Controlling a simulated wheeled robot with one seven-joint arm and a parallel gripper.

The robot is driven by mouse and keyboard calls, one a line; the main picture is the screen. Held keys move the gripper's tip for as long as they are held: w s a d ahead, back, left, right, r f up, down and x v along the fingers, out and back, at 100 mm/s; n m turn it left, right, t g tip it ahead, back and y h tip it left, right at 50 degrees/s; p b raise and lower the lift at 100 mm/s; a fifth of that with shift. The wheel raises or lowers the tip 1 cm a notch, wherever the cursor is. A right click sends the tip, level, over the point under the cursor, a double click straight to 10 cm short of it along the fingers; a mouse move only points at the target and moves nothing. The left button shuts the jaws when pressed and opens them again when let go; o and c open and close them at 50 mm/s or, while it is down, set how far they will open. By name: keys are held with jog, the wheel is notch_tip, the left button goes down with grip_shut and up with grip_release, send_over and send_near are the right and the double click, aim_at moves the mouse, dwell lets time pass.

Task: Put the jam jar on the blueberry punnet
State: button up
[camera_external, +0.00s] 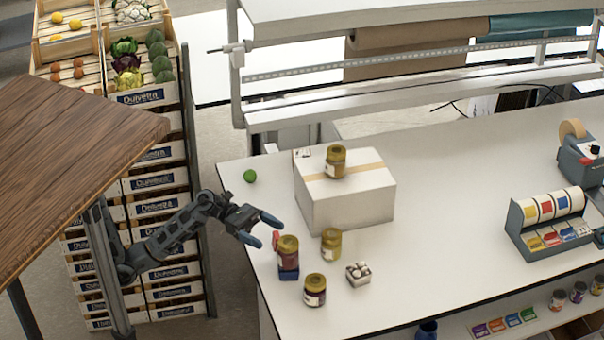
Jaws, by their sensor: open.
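A jar (288,251) with a reddish body and a gold lid stands upright, seemingly on top of a small dark blue block-like thing (289,273), which may be the blueberry punnet; its contents are hidden. My gripper (269,235) is open just to the upper left of that jar, its blue fingertips apart. I cannot tell whether a finger touches the jar. Other gold-lidded jars are a dark one (314,291) in front, a yellowish one (331,244) to the right, and one (336,163) on the carton. I cannot tell for sure which is the jam.
A white carton (346,205) stands behind the jars. A small punnet with pale round contents (358,275) sits to their right. A green round fruit (250,176) lies near the table's left edge. A label dispenser (547,224) stands at right. The white tabletop (440,220) between is clear.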

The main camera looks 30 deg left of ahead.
jog(key=shift+w+a, duration=0.2)
jog(key=shift+a, duration=0.8)
